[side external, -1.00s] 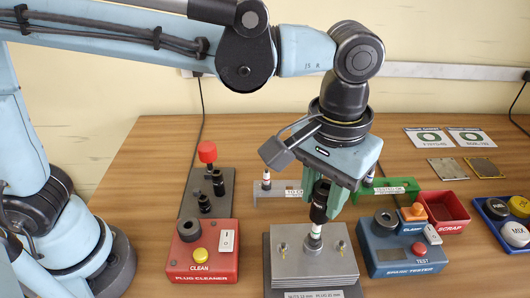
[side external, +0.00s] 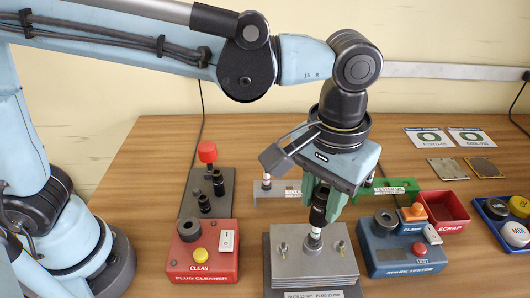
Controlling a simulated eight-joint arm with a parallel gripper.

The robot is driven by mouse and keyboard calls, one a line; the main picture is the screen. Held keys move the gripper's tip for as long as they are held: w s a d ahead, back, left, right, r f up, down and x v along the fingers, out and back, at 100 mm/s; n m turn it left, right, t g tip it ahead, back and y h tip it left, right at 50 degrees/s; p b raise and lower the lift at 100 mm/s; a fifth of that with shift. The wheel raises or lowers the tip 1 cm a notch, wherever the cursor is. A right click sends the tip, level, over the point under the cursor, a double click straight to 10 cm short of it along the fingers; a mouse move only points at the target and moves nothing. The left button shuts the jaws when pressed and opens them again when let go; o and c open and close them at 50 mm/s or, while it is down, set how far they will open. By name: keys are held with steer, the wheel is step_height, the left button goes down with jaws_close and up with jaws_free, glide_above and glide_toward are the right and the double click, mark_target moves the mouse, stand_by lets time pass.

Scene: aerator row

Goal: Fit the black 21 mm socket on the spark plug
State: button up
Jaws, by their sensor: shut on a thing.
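The black socket (side external: 319,212) is held upright, slightly tilted in the picture, between the green fingers of my gripper (side external: 322,197). My gripper is shut on it. The spark plug (side external: 314,241) stands in the grey metal block (side external: 290,262), its pale part showing directly under the socket's lower end. The socket's lower end is at the top of the plug; I cannot tell how far, if at all, it is over it. The fingers partly hide the socket's upper part.
A grey rack (side external: 190,205) with black sockets and a red-knobbed piece stands left, behind the red plug cleaner (side external: 203,262). The blue spark tester (side external: 400,255) is close on the right. Green tray (side external: 400,188) and red scrap bin (side external: 445,207) lie behind it.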

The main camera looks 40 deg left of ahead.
mark_target(318, 219)
steer(key=shift+f, duration=0.25)
steer(key=shift+f, duration=0.65)
steer(key=shift+f, duration=1.35)
steer(key=shift+f, duration=0.3)
steer(key=o, duration=1.1)
steer(key=shift+r, duration=3.5)
